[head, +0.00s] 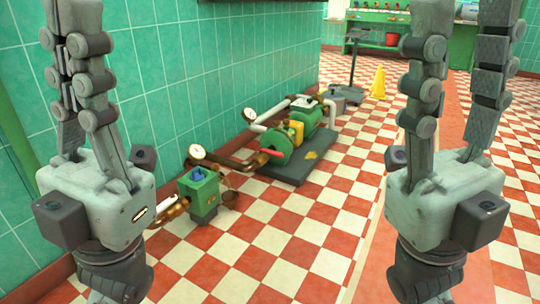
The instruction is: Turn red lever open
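A short red bar (270,153), possibly the red lever, shows on the front of a green pump (280,158) on the floor unit ahead. It is small, and its exact shape and position are hard to tell. My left gripper (68,18) is raised at the left, its fingers pointing straight up, spread and empty. My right gripper (465,18) is raised at the right, fingers upright, wide apart and empty. Both are close to the camera, well away from the pump. The topmost fingertips are cut off by the frame.
A small green box with a blue top (200,193) and brass fittings stands nearer, beside my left gripper. A gauge (197,152) sits above it. A dark base plate (310,165) carries the pump. A yellow floor sign (378,83) stands farther back. The checkered floor (300,250) ahead is clear.

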